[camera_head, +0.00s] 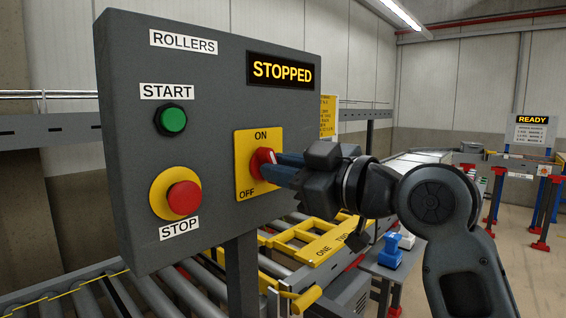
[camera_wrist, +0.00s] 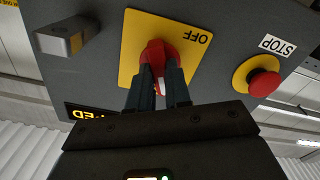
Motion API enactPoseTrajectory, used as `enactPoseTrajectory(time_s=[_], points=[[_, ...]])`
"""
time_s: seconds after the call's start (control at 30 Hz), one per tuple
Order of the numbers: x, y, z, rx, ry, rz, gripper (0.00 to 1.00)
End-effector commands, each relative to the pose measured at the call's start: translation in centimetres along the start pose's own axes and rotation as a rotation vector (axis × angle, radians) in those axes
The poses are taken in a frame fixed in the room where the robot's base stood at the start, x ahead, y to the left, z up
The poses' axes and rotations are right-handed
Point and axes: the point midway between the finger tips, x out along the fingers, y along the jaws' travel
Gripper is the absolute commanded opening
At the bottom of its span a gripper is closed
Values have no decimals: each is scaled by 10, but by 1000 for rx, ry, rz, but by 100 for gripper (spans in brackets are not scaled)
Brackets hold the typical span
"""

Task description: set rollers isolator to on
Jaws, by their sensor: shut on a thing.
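The rollers isolator is a red rotary knob (camera_head: 262,162) on a yellow plate (camera_head: 243,182), marked ON above and OFF at the lower left, on a grey panel. My gripper (camera_head: 277,163) reaches in from the right, its blue fingers closed on the knob. In the wrist view, the two fingers (camera_wrist: 158,75) hold the red knob (camera_wrist: 158,50) from both sides, with the OFF mark beside it; the ON mark is hidden there. A white line shows on the knob in the head view, but I cannot tell which mark the knob points to. The panel's display (camera_head: 281,70) reads STOPPED.
Left of the isolator are a green START button (camera_head: 173,121) and a red STOP button (camera_head: 184,198). A grey metal block (camera_wrist: 66,40) juts out near the plate in the wrist view. Roller conveyor (camera_head: 150,292) and yellow frames (camera_head: 312,240) lie below and behind the panel.

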Motion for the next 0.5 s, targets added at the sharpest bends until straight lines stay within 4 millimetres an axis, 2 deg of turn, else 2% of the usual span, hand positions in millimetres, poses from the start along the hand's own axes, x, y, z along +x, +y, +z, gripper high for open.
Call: enactPoseTrajectory(time_s=[0.2,0.5], points=[[0,0,0,190,-5,-2,0],[0,0,1,377,-5,-2,0]])
